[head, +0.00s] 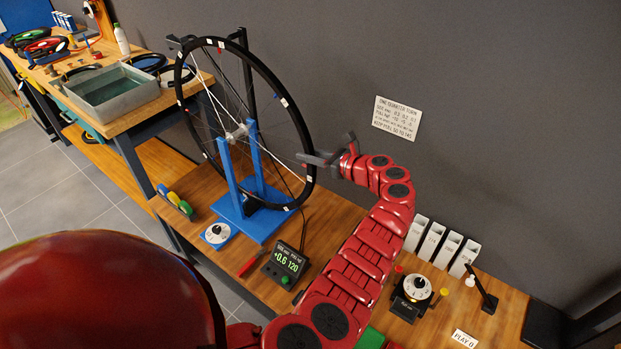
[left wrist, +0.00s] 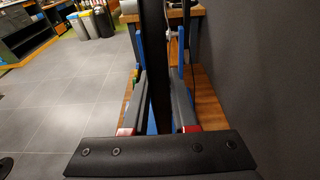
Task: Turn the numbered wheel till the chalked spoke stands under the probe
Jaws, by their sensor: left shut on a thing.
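The numbered wheel (head: 285,102), a black rim with small white tags and thin spokes, stands upright in a blue stand (head: 255,165). Two spokes look whiter than the rest: one (head: 208,92) runs up and left from the hub, the other (head: 279,161) down and right; I cannot tell which is chalked. A dark bracket (head: 180,42) is at the upper left of the rim; I cannot make out the probe for certain. My left gripper (head: 325,160) is shut on the rim's right side. In the left wrist view the rim (left wrist: 158,90) passes between its fingers. My right gripper is out of view.
A meter (head: 287,265) reading +0.6 and 120 stands before the stand, near a white dial (head: 216,234). Another dial (head: 417,287) and white boxes (head: 440,244) are at right. A water tank (head: 113,95) is on the left bench. A grey wall is close behind.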

